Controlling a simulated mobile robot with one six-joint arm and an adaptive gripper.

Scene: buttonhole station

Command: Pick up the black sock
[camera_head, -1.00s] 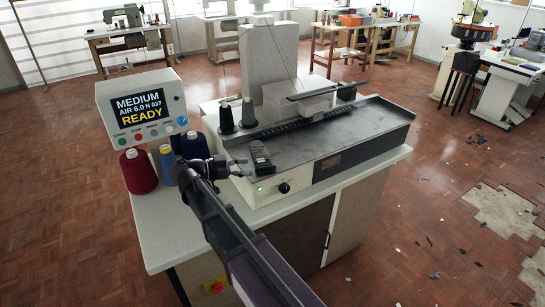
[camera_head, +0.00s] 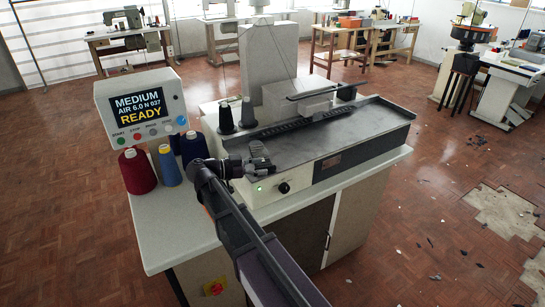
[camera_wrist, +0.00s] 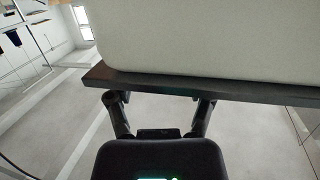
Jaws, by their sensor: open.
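No clear black sock shows in either view. A small dark grey, ridged piece (camera_head: 259,158) is at the front left of the sewing machine's grey metal top (camera_head: 310,142); I cannot tell whether it is a sock or a machine part. My gripper (camera_head: 246,164) is at the machine's front left, close beside that piece and partly overlapping it in the head view. In the wrist view my gripper (camera_wrist: 160,100) shows two spread fingers with nothing clearly held between them. A dark slab edge (camera_wrist: 230,90) lies just beyond the fingertips, under a pale rounded body (camera_wrist: 200,38).
Red (camera_head: 138,172), yellow-blue (camera_head: 169,166) and navy (camera_head: 194,148) thread cones stand on the white table (camera_head: 165,235) left of my arm. A display panel (camera_head: 142,108) reads READY behind them. Two dark cones stand on the machine.

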